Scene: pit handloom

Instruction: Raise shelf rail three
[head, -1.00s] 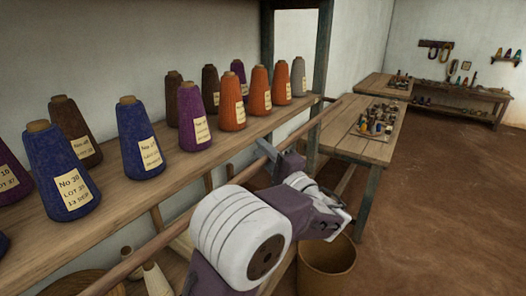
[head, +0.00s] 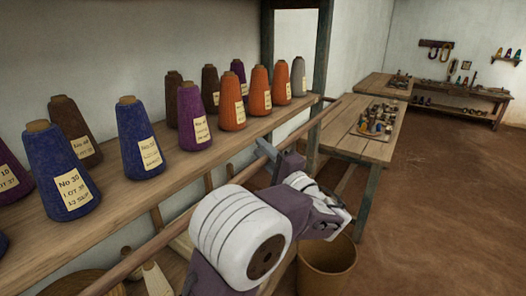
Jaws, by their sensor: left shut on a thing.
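A long round wooden rail (head: 130,262) runs along the front of the shelf (head: 100,222), slanting from the lower left up to the right, just below and in front of the board's edge. My left gripper (head: 272,154) is shut on the rail near its far part. My grey and white wrist hides some of the rail and the space beneath it. My right gripper is not in view.
Several yarn cones stand on the shelf, including a blue one (head: 141,142) and an orange one (head: 232,108). A dark post (head: 321,75) rises at the shelf's far end. A basket (head: 327,268) stands on the floor; a bench (head: 362,148) with small items is beyond.

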